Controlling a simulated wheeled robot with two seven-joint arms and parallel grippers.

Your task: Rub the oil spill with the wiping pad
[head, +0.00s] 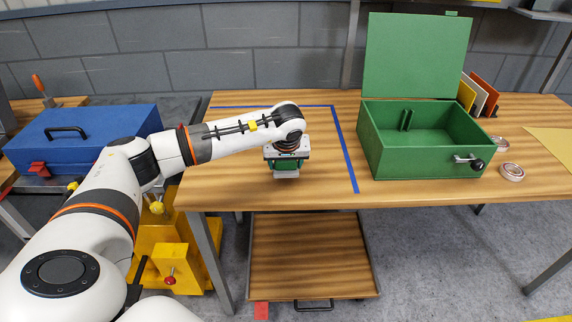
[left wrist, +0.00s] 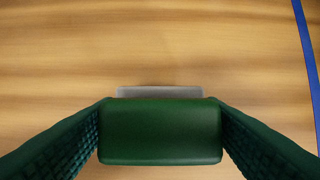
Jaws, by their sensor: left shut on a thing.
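The wiping pad has a green handle block and a pale grey base. In the left wrist view its green block (left wrist: 160,132) sits between the two dark green fingers, and its grey edge (left wrist: 160,92) shows beyond. In the head view the pad's pale base (head: 286,174) shows below my left gripper (head: 286,163), which is shut on the pad over the wooden table, inside the blue tape lines. Whether the pad touches the table is hard to tell. No oil spill shows in either view; the wood around the pad looks bare. My right gripper is not in view.
Blue tape (head: 345,150) marks an area on the table (head: 235,190). An open green box (head: 400,160) stands right of it, with tape rolls (head: 512,171) beside it. A blue case (head: 85,130) is at the left. A low wooden-decked cart (head: 308,260) is under the table.

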